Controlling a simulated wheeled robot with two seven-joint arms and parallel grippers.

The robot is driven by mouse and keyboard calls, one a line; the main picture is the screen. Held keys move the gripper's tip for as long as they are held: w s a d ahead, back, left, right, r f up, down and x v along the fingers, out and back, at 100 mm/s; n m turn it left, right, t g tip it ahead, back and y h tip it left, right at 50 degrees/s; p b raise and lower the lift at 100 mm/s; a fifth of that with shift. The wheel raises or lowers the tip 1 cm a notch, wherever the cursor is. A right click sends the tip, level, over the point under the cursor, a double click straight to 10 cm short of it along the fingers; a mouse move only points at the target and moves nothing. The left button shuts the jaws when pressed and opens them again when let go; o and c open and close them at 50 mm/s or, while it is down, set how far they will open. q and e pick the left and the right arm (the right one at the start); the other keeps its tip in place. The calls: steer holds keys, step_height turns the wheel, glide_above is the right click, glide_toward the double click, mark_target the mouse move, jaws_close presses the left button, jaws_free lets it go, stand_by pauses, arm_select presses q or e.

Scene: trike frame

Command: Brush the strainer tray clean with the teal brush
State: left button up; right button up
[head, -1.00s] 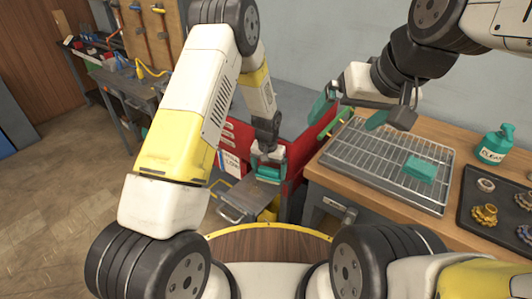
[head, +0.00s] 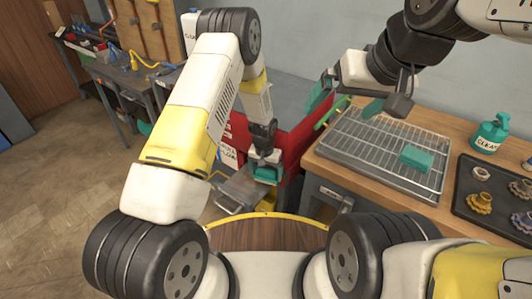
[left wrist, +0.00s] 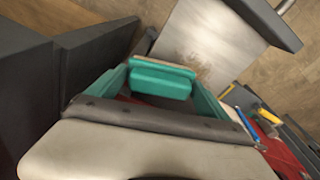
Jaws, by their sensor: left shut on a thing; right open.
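My left gripper (head: 266,170) is shut on a teal brush (left wrist: 162,80), a small block with a tan edge that shows between the teal fingers in the left wrist view. A grey metal tray with a bar handle (head: 240,190), seemingly the strainer tray, lies beside and below this gripper in front of a red cabinet. In the left wrist view the tray (left wrist: 215,35) has a brown smear near the brush. I cannot tell whether the bristles touch it. My right gripper (head: 346,100) is open and empty above the back left of the workbench.
A wire rack in a shallow pan (head: 370,140) sits on the wooden workbench (head: 440,214), with a teal block (head: 416,158) on it. A teal bottle (head: 490,135) and a dark tray of gears (head: 500,200) are at right. The floor at left is clear.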

arm_select(q)
steer(key=shift+f, duration=1)
stand_by(0.3)
steer(key=shift+a, duration=0.1)
steer(key=shift+w+a+r, duration=0.1)
steer(key=shift+w+a, duration=0.5)
steer(key=shift+a, duration=0.15)
steer(key=shift+w+a+r, duration=0.1)
steer(key=shift+w+a, duration=0.45)
steer(key=shift+a, duration=0.2)
steer(key=shift+w+a+f, duration=0.1)
steer(key=shift+w+a, duration=0.6)
steer(key=shift+a, duration=0.3)
steer(key=shift+w+a+f, duration=0.1)
steer(key=shift+w+a, duration=0.6)
steer(key=shift+a, duration=0.35)
steer(key=shift+w+a+f, duration=0.1)
steer(key=shift+w+a, duration=0.6)
steer(key=shift+a, duration=0.3)
steer(key=shift+d, duration=0.1)
